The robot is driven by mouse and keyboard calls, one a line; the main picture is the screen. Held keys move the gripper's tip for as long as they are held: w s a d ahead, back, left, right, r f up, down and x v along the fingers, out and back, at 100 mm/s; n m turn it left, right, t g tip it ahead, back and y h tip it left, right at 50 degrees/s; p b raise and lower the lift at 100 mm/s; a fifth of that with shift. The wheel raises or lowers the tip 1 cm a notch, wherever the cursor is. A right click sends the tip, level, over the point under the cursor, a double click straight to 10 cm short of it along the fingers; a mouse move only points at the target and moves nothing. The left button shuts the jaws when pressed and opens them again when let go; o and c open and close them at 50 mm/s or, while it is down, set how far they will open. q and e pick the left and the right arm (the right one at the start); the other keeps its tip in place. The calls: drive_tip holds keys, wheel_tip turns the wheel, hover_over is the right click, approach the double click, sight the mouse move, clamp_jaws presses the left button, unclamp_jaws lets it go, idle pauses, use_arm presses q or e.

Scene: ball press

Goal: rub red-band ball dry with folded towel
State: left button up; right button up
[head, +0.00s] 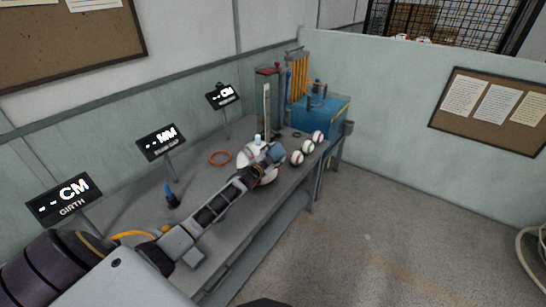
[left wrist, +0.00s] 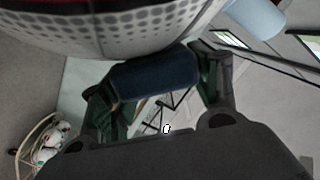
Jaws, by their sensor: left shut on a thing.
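My left gripper (head: 271,156) is over the workbench, shut on a dark blue folded towel (left wrist: 155,82), whose bluish-grey end (head: 278,151) shows in the head view. A large rounded white thing with dark dots and a red edge (left wrist: 110,32) lies close along the towel in the left wrist view; whether they touch I cannot tell. A white rounded shape (head: 247,156) shows around the gripper in the head view, partly hidden by it. Three small white balls with coloured bands, (head: 297,157), (head: 308,146) and (head: 318,137), lie in a row; which is the red-band ball is unclear.
A blue tank (head: 325,106) and a red-topped stand (head: 268,71) stand at the bench's far end. A red ring (head: 219,157) and a small dark stand (head: 172,198) lie left of my arm. Display signs (head: 66,199) line the wall.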

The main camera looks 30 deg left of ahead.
use_arm(q)
drive_tip(key=shift+s, duration=0.2)
idle(0.3)
drive_tip(key=shift+s+a+p, duration=0.15)
drive_tip(key=shift+s+p, duration=0.95)
drive_tip(key=shift+s, duration=0.2)
drive_tip(key=d+r+p, duration=0.4)
drive_tip(key=shift+s+r+p, duration=0.15)
drive_tip(key=shift+r+p, duration=0.1)
drive_tip(key=shift+p, duration=0.05)
idle(0.6)
idle(0.3)
